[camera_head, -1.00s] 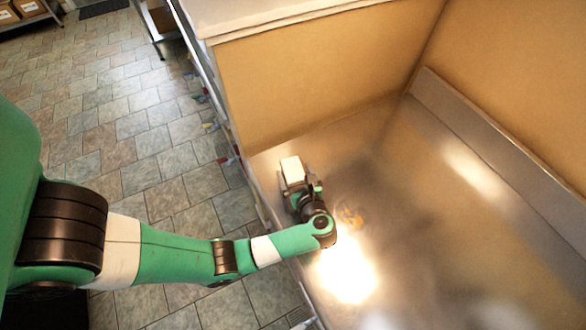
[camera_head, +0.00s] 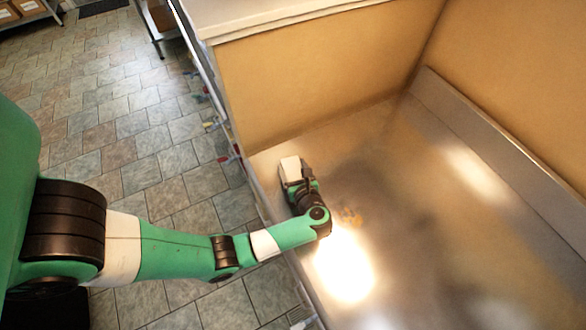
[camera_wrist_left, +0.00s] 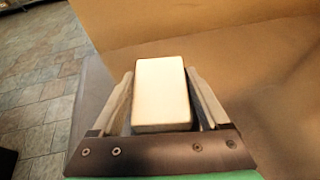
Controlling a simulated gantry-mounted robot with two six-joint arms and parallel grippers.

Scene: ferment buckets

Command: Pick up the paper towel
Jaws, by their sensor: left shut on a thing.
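The paper towel is a white, box-shaped block (camera_head: 291,166) at the left end of the steel counter, near the tan wall. It also shows in the left wrist view (camera_wrist_left: 161,92), upright between two grey fingers. My left gripper (camera_head: 293,178) is shut on it, with one finger on each side; the wrist view shows the gripper (camera_wrist_left: 160,98) close around the block. I cannot tell whether the block touches the counter. My right gripper is in neither view.
The steel counter (camera_head: 420,220) is mostly bare, with a bright glare spot and a small orange-brown patch (camera_head: 350,216) beside my wrist. The tan wall (camera_head: 310,80) stands right behind the block. Tiled floor (camera_head: 130,120) lies left of the counter edge.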

